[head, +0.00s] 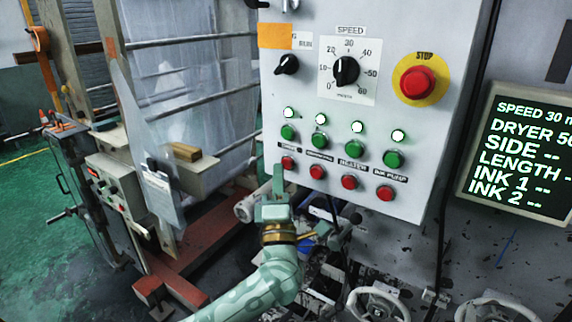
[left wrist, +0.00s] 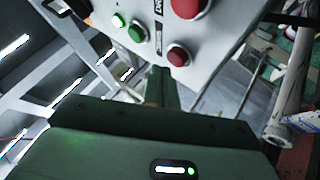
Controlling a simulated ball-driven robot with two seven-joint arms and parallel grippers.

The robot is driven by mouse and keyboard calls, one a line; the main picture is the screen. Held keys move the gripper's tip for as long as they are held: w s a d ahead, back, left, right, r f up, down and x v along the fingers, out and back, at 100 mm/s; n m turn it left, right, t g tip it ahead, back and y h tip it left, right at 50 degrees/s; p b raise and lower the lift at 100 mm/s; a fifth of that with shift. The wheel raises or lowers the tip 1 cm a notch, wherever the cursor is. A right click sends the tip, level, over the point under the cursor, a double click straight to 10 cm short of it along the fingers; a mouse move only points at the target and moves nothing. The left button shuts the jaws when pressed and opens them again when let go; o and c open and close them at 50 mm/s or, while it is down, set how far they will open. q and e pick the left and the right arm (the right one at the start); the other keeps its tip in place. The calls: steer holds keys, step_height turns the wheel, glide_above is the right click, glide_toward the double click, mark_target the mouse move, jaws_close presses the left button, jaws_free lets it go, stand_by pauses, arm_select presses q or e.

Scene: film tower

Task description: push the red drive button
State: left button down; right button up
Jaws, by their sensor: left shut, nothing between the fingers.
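The red drive button (head: 287,162) is the leftmost in the bottom row of the grey control panel (head: 300,213), below a green button (head: 288,132). My left gripper (head: 278,170) is shut and empty. Its fingertips are at the panel's lower left, just left of the red drive button and close to it. In the left wrist view the red drive button (left wrist: 178,55) shows right beside the fingertips (left wrist: 166,72). I cannot tell whether they touch. My right gripper is not in view.
Other red buttons (head: 349,182) and green buttons run right along the panel, under lit lamps. A red stop button (head: 417,83) on a yellow disc is at upper right. A speed knob (head: 346,71) is above. A display screen (head: 522,150) is at right; handwheels (head: 378,303) are below.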

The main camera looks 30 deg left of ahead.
arm_select(q)
steer(key=shift+w, duration=0.8)
stand_by(0.6)
steer(key=shift+s, duration=0.2)
steer(key=shift+s+p, duration=0.55)
steer(key=shift+s, duration=0.15)
steer(key=shift+s+a+p, duration=0.2)
steer(key=shift+s+p, duration=0.85)
steer(key=shift+s, duration=1.45)
